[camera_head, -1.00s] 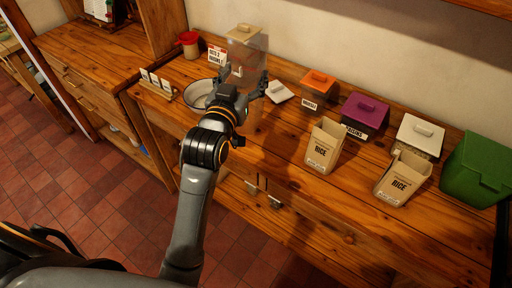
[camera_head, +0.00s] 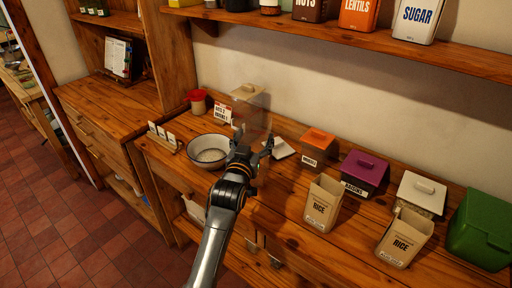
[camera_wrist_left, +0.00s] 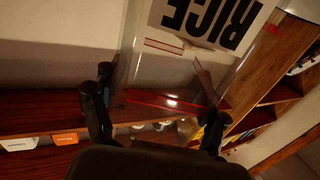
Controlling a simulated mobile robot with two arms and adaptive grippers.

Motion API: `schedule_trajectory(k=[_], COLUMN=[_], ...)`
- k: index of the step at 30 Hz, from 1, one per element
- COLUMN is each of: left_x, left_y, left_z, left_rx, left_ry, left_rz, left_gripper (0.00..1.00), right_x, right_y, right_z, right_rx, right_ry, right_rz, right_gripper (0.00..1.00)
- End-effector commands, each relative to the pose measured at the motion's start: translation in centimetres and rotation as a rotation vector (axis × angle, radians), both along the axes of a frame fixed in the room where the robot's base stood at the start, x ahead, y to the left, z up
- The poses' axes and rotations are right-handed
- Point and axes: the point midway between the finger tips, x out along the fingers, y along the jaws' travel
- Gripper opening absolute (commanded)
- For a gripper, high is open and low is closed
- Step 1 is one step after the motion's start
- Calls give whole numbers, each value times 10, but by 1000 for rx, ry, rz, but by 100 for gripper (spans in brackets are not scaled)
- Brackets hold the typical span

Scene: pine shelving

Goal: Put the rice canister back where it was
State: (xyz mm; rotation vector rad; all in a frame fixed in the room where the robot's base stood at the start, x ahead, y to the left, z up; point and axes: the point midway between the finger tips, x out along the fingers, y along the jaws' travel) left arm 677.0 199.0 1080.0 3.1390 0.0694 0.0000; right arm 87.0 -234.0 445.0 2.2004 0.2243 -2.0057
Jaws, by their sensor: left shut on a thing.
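The rice canister (camera_head: 256,112) is a clear container with a beige lid, upright above the back of the counter. In the left wrist view its RICE label (camera_wrist_left: 205,18) shows large and upside down. My left gripper (camera_head: 252,150) is shut on the canister, with a finger on each side of its lower part. The contents cannot be made out. The upper wall shelf (camera_head: 330,32) carries a row of labelled canisters, including orange LENTILS (camera_head: 358,14) and white SUGAR (camera_head: 417,20). My right gripper is not in view.
On the counter stand a bowl (camera_head: 208,150), a card holder (camera_head: 165,138), a red-lidded pot (camera_head: 197,102), a small sign (camera_head: 223,112), two rice cartons (camera_head: 323,203) (camera_head: 404,238), orange (camera_head: 317,145) and purple (camera_head: 364,172) lidded boxes, a white-lidded box (camera_head: 421,193) and a green bin (camera_head: 482,230).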

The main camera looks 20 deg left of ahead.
Motion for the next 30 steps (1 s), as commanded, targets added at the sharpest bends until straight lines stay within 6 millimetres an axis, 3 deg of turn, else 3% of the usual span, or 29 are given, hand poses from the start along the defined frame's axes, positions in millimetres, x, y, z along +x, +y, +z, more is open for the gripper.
schedule_trajectory(k=[8, 14, 26, 27, 30], left_x=[15, 15, 15, 14, 14], left_y=[-1, 0, 0, 0, 0], left_z=[-17, -43, -50, -52, -51], left_rx=[0, 0, 0, 0, 0], left_ry=[-1, 0, -2, 0, 0], left_rz=[0, 1, 0, 0, 0], left_gripper=[11, 11, 11, 76, 96], right_x=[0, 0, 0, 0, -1], right_y=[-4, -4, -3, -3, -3], right_z=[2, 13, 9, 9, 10], right_rx=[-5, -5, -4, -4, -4], right_ry=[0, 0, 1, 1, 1], right_rz=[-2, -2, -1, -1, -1], right_gripper=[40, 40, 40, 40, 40])
